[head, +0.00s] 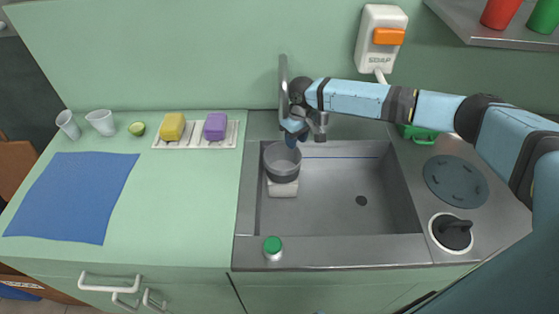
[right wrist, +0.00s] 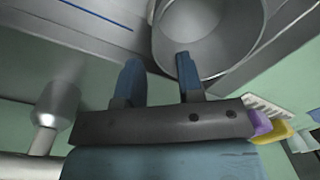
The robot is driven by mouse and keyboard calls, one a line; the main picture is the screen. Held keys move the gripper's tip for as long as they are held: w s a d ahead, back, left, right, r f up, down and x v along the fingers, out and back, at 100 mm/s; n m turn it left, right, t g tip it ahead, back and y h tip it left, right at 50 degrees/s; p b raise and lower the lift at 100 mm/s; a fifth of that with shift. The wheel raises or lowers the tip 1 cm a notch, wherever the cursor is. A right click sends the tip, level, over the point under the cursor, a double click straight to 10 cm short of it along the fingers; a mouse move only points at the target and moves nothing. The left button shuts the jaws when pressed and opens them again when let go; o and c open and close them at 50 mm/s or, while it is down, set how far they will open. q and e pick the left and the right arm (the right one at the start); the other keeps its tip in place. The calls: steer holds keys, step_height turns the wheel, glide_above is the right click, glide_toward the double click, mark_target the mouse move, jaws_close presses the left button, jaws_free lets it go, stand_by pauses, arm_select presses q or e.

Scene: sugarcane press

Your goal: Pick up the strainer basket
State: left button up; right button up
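The strainer basket (head: 283,174) is a round grey metal vessel at the back left corner of the sink. In the head view it sits above a pale block (head: 283,189). My right gripper (head: 293,135) points down at the basket's back rim, beside the tap. In the right wrist view the gripper (right wrist: 158,72) is open, with two blue fingers apart. One finger overlaps the basket's inside (right wrist: 212,30); the other is outside its rim. I cannot tell whether either touches it. My left gripper is not in view.
The tap (head: 283,90) stands close behind my right gripper. The sink floor (head: 330,205) is clear to the right. A green-capped jar (head: 272,247) stands on the front edge. A yellow sponge (head: 172,126) and a purple sponge (head: 215,125) lie on a rack at left.

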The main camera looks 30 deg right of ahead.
mark_target(294, 165)
step_height(294, 165, down, 7)
steer(key=shift+s+a+f+b, duration=0.1)
steer(key=shift+s+b, duration=0.05)
steer(key=shift+b, duration=0.15)
steer(key=shift+c, duration=0.4)
jaws_close()
